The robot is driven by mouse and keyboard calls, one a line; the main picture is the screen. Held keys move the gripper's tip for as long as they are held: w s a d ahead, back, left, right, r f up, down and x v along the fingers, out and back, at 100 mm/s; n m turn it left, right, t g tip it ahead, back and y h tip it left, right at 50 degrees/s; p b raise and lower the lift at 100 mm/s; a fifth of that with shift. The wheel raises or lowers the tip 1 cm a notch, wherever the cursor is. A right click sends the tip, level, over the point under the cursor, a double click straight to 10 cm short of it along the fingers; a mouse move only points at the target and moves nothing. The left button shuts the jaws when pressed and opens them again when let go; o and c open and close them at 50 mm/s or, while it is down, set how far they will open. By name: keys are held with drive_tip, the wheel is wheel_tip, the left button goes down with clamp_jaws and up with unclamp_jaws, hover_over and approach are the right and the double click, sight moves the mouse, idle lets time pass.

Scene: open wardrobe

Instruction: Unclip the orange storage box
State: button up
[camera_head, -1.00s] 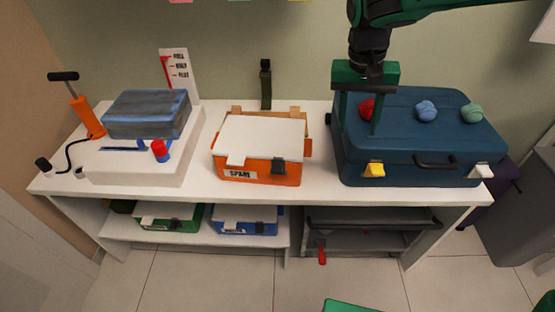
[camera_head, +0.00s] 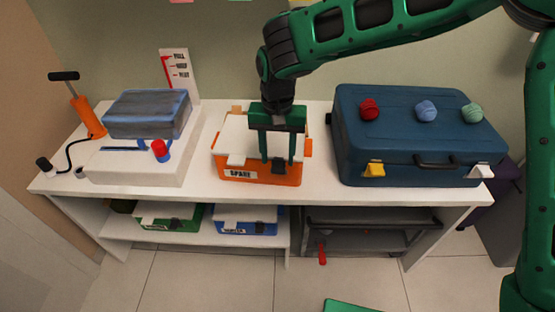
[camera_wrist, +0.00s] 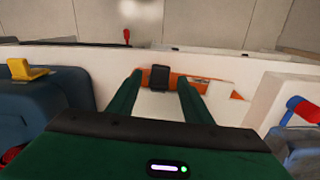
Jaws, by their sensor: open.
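The orange storage box (camera_head: 232,170) with a white lid (camera_head: 235,132) stands on the white tabletop, its label reading SPARE. Light clips show on its front left and back left, and an orange clip on its right side. A dark clip (camera_head: 278,168) is at the front right; it also shows in the wrist view (camera_wrist: 159,77). My gripper (camera_head: 277,162) is open above the front right of the box, its two green fingers pointing down near the dark clip. In the wrist view the dark clip appears between the fingertips. I cannot tell whether they touch it.
A blue suitcase (camera_head: 400,142) with several coloured knobs stands to the right. A white device (camera_head: 135,166) with a grey-blue block and an orange pump (camera_head: 88,118) are to the left. Green (camera_head: 165,226) and blue (camera_head: 243,228) boxes sit on the shelf below.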

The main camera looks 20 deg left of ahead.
sight(278, 172)
drive_tip(key=shift+f, duration=1.25)
drive_tip(key=shift+c, duration=0.3)
